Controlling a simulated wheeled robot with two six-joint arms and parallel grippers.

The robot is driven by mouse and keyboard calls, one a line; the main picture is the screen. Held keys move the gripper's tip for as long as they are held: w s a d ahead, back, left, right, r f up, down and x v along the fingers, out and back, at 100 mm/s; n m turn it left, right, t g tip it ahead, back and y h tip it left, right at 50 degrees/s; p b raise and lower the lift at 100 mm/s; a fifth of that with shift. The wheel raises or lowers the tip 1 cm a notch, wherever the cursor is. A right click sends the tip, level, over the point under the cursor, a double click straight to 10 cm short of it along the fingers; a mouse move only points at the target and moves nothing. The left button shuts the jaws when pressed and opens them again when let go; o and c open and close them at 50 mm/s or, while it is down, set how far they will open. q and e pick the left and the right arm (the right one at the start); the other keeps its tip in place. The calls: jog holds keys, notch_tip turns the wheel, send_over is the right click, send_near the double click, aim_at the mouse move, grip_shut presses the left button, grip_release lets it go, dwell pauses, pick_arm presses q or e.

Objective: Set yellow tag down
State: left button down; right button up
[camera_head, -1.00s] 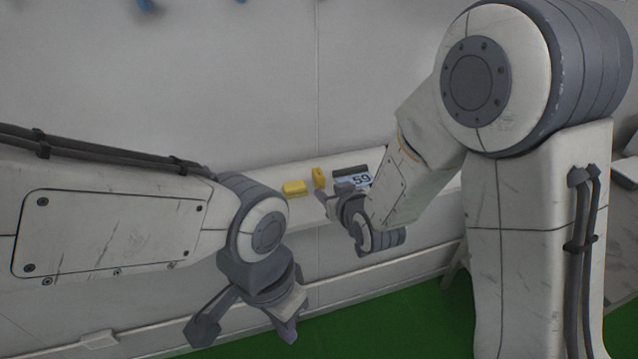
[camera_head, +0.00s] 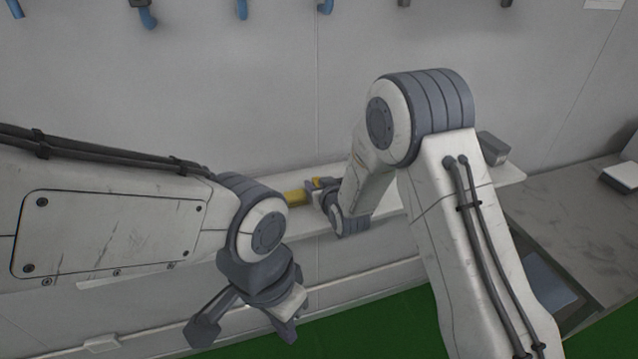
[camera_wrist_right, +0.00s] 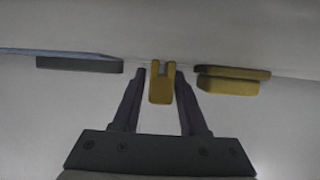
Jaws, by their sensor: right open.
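The yellow tag (camera_wrist_right: 160,88) stands between the two spread fingers of my right gripper (camera_wrist_right: 158,92) in the right wrist view, with a gap on each side. In the head view my right gripper (camera_head: 318,190) is at the white shelf (camera_head: 400,200), and only a small yellow part of the tag (camera_head: 322,182) shows there. My left gripper (camera_head: 247,328) hangs low in front of the shelf, its fingers apart and empty.
A yellow block (camera_head: 296,197) lies on the shelf beside the tag; it also shows in the wrist view (camera_wrist_right: 230,84). A dark flat piece with a bluish top (camera_wrist_right: 80,64) is on the tag's other side. A grey worktop (camera_head: 570,215) stands at right.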

grip_shut()
